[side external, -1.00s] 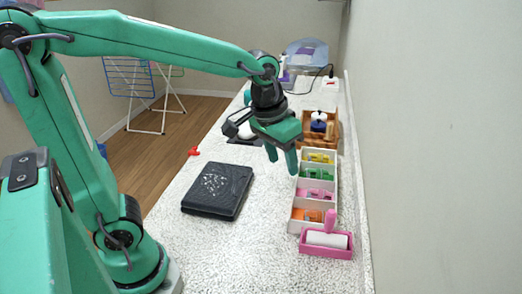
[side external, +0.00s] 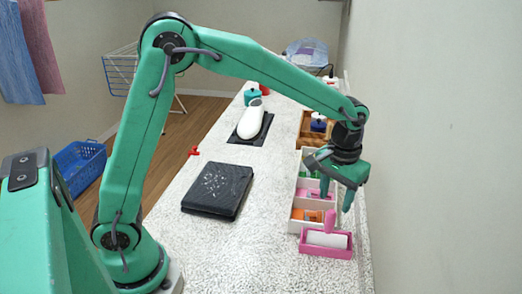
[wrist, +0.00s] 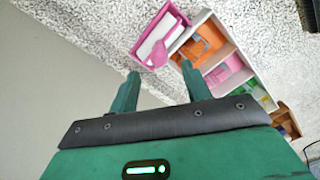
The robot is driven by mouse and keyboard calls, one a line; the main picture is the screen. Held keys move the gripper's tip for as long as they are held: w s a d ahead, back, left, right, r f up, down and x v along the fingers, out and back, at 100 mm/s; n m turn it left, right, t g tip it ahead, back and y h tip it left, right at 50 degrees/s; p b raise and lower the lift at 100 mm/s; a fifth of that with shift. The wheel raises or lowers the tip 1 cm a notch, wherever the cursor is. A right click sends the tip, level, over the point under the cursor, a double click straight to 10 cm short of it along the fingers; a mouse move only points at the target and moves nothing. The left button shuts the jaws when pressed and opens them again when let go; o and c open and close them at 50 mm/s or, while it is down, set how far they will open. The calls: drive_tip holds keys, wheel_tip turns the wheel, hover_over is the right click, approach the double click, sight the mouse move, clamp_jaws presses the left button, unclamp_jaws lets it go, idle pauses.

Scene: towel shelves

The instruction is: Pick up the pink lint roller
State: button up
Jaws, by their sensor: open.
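The pink lint roller (side external: 329,222) lies in a pink tray (side external: 341,252) at the near end of the counter. Its pink handle sticks up, and its white roll (side external: 327,239) lies in the tray. In the wrist view the roller's pink handle (wrist: 156,56) shows beyond my fingertips, up and a little right. My gripper (side external: 337,200) is open and empty, pointing down above and just behind the roller, over the divided box. In the wrist view both fingers of my gripper (wrist: 160,70) are apart with nothing between them.
A white divided box (side external: 298,205) with several colored clips adjoins the pink tray, with a wooden tray (side external: 308,128) behind it. A black case (side external: 217,191) lies to the left. A wall runs close along the right. The counter left of the pink tray is clear.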

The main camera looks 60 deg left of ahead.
sight(332, 211)
drive_tip(key=shift+f, duration=1.3)
drive_tip(key=shift+s+f, duration=0.2)
drive_tip(key=shift+f, duration=2.4)
clamp_jaws()
